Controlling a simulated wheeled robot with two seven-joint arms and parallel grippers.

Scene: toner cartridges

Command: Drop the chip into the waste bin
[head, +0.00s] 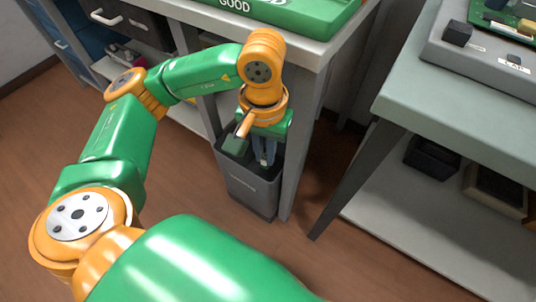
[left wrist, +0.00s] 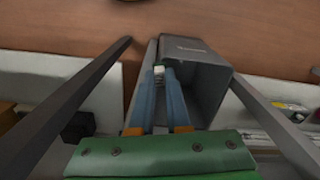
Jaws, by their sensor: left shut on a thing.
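The dark grey waste bin (head: 250,190) stands on the floor beside a table leg, and it also shows in the left wrist view (left wrist: 208,78). My left gripper (head: 264,162) points down at the bin's mouth, near its right side in the head view. In the left wrist view its blue fingers (left wrist: 160,74) are shut on the chip (left wrist: 158,70), a small piece with white and green on it. The fingertips lie over the left part of the bin's opening there; their exact depth is unclear. My right gripper is not in view.
A table edge (head: 314,52) with a green "GOOD" tray (head: 285,15) is just above my left wrist. Another bench (head: 450,110) with a grey tray stands at the right, dark boxes (head: 432,158) on its lower shelf. Open floor (head: 120,250) lies left of the bin.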

